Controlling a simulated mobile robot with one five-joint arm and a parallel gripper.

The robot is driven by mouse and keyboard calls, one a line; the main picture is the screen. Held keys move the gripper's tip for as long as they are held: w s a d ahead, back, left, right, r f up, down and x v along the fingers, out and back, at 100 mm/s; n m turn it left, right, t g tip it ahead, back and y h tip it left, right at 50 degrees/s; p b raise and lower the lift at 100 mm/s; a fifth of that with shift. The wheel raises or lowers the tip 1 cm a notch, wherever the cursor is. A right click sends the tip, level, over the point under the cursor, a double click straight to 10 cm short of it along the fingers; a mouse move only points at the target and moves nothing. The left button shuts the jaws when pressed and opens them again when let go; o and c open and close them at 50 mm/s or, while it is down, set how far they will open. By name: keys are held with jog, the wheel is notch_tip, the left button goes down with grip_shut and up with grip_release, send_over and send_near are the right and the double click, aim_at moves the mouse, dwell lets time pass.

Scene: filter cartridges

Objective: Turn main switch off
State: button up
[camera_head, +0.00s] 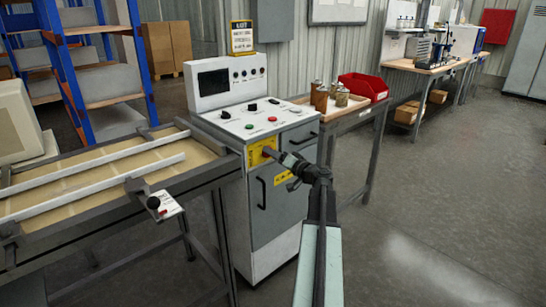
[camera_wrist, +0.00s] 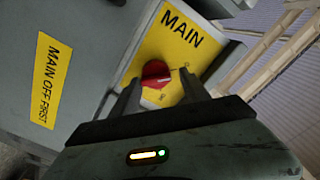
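The main switch is a red rotary knob (camera_wrist: 156,73) on a yellow plate (camera_wrist: 180,42) marked MAIN, in the wrist view. In the head view the yellow plate (camera_head: 257,151) is on the front of the grey and white control cabinet (camera_head: 272,208); the knob there is hidden behind my gripper (camera_head: 276,156). In the wrist view my gripper (camera_wrist: 162,80) is open, with one finger on each side of the knob. I see gaps between the knob and the fingers; whether the tips reach its depth I cannot tell. The small marks around the knob are too blurred to read.
A yellow label (camera_wrist: 52,80) reading MAIN OFF FIRST is beside the switch. A black door handle (camera_head: 262,192) is below it. A conveyor-like table (camera_head: 100,165) stands left, and a side table with a red bin (camera_head: 364,86) right. Floor to the right is clear.

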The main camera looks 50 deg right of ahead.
jog(key=shift+w+d, duration=0.1)
jog(key=shift+d, duration=0.05)
jog(key=s, duration=0.8)
jog(key=shift+a, duration=0.4)
